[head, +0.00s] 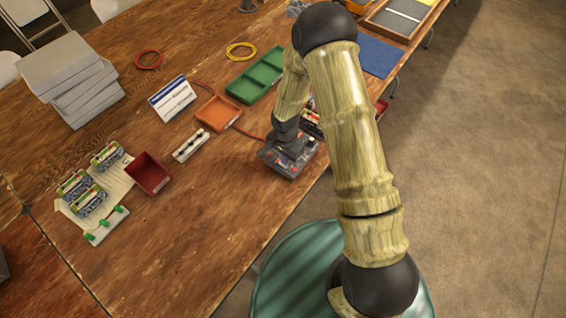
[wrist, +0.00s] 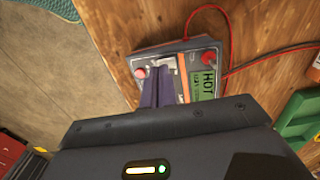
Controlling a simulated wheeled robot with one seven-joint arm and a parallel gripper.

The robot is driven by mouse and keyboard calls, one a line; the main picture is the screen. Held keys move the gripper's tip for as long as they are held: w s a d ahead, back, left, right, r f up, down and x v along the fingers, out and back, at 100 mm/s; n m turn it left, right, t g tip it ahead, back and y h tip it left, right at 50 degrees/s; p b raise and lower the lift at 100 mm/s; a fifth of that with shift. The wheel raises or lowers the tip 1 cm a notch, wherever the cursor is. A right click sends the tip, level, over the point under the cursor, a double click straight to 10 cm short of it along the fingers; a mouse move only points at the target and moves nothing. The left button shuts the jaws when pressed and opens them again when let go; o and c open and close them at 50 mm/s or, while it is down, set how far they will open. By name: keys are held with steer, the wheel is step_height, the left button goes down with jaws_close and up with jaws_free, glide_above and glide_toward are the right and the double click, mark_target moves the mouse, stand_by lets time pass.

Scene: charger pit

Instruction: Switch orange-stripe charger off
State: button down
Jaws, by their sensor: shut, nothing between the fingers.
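The charger (head: 271,158) is a dark box near the table's right edge in the head view. In the wrist view the charger (wrist: 150,50) shows an orange stripe (wrist: 184,84), a green screen (wrist: 204,84) reading HOT, and a red round part at each side of its top. A pale metallic part (wrist: 168,62) sits between them, just past my fingertips. My gripper (wrist: 163,82) is shut and empty, its dark fingers over the charger's face. Whether the fingers touch the charger I cannot tell. They hide part of its face.
A red lead runs from the charger to an orange tray (head: 217,113). A green tray (head: 256,76) stands behind, and a white power strip (head: 191,146) lies to the left. Bare table lies in front.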

steer(key=shift+f+b, duration=0.5)
steer(key=shift+f, duration=0.05)
stand_by(0.4)
steer(key=shift+r+p, duration=2.4)
steer(key=shift+r, duration=1.1)
steer(key=s+d+r+n+t, duration=0.15)
steer(key=d+r, duration=0.25)
steer(key=r, duration=0.4)
steer(key=s+d+r+n, duration=0.2)
steer(key=d+r, duration=0.2)
steer(key=r, duration=0.3)
steer(key=s+d+r+n+t, duration=0.1)
steer(key=s+d+r+n, duration=0.3)
steer(key=s+r, duration=0.5)
steer(key=shift+d, duration=0.8)
